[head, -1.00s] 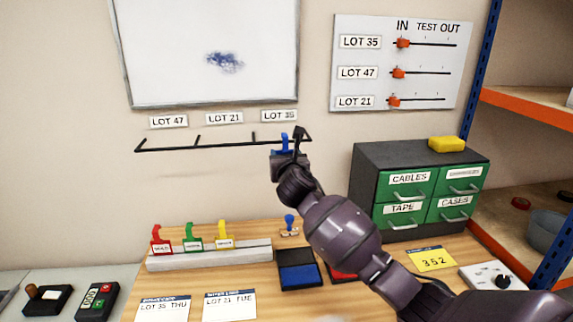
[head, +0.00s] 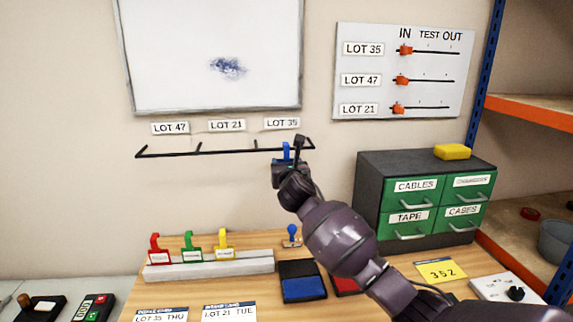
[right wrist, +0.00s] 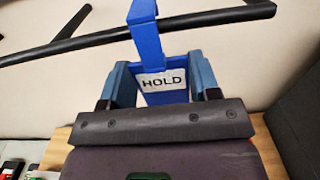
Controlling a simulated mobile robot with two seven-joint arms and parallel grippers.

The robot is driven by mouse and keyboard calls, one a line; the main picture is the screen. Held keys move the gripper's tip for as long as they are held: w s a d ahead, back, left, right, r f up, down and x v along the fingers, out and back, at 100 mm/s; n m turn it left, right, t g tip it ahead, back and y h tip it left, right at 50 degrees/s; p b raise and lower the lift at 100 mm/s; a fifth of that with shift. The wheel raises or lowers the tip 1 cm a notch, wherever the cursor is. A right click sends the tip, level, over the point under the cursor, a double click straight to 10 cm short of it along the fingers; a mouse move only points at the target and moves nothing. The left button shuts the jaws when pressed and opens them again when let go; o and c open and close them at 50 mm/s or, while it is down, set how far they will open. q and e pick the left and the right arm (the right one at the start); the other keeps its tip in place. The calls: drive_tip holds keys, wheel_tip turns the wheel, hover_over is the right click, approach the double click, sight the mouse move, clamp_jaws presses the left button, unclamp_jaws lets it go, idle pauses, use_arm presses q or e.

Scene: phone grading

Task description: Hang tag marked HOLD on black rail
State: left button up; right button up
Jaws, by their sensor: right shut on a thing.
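The blue tag marked HOLD (right wrist: 150,50) is upright in my right gripper (right wrist: 164,82), whose two fingers are shut on its sides. In the head view the tag (head: 286,151) shows as a small blue strip above my right gripper (head: 287,164). The black rail (head: 225,151) runs along the wall with short pegs. The tag's hook is at the rail's right part, below the LOT 35 label (head: 282,123). In the right wrist view the hook overlaps the rail (right wrist: 205,20); I cannot tell whether it rests on it. My left gripper is out of view.
Red (head: 155,250), green (head: 189,247) and yellow (head: 224,245) tags stand on a pale rack (head: 210,267) on the desk. A green-drawer cabinet (head: 420,200) stands right of my arm. A whiteboard (head: 180,45) hangs above the rail.

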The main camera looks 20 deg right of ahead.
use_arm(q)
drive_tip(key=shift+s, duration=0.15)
use_arm(e)
drive_tip(key=o, duration=1)
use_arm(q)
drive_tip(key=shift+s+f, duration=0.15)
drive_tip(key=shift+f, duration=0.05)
use_arm(e)
drive_tip(key=shift+s+f, duration=0.1)
drive_tip(key=shift+s, duration=0.05)
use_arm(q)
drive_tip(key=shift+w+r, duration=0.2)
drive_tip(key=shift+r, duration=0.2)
use_arm(e)
drive_tip(key=v, duration=1)
drive_tip(key=shift+s+a, duration=0.1)
drive_tip(key=shift+s, duration=0.2)
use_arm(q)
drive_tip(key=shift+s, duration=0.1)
